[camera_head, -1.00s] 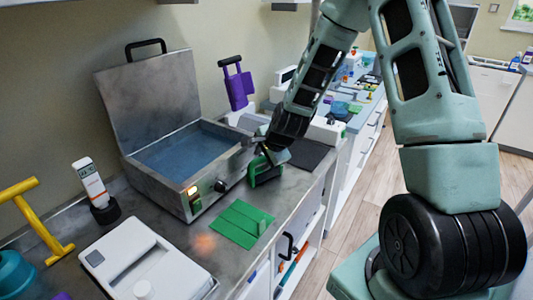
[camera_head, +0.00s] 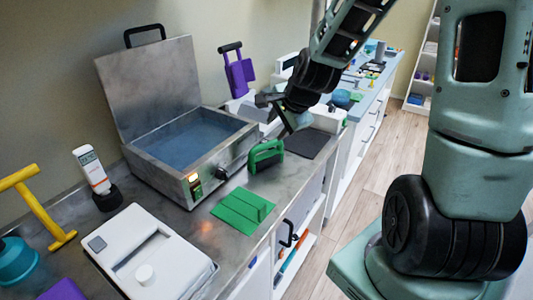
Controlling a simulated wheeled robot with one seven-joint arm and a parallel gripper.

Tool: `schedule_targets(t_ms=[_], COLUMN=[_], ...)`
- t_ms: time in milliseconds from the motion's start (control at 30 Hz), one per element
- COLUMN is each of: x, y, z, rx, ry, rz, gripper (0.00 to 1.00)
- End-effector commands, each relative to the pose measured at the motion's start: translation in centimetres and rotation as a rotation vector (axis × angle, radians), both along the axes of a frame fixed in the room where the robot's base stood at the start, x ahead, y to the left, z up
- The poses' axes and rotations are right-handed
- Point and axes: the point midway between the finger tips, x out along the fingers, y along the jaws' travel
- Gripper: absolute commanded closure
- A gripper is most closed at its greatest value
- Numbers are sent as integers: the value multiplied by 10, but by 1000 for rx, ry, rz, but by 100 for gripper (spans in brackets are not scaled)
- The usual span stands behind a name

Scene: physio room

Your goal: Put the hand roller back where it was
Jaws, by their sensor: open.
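A green D-shaped handled tool (camera_head: 266,154), which may be the hand roller, stands upright on the grey counter at the right front corner of the metal bath. Its underside is hidden, so I cannot tell whether it has a roller. My gripper (camera_head: 277,114) is open and empty, above and slightly to the right of the green tool and apart from it. A flat green pad (camera_head: 235,219) with a raised ridge lies on the counter nearer the front.
The open metal bath (camera_head: 186,150) with its lid up stands behind. A white box device (camera_head: 150,258), a bottle in a black holder (camera_head: 94,172) and a yellow T-shaped tool (camera_head: 42,210) are left. A purple tool (camera_head: 239,77) is at the wall. A dark mat (camera_head: 307,143) lies right.

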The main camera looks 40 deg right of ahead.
Motion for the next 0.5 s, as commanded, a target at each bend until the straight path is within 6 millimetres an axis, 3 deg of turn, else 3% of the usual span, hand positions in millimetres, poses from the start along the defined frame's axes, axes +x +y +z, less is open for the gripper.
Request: schedule_targets(t_ms=[67, 167, 333, 500], x=[-1, -3, -27, -79], y=[3, 24, 101, 179], z=[0, 1, 2, 5], rx=[-3, -28, -135, -277], ry=[3, 23, 100, 177], rz=[14, 106, 501, 1003], gripper=[59, 59, 59, 59])
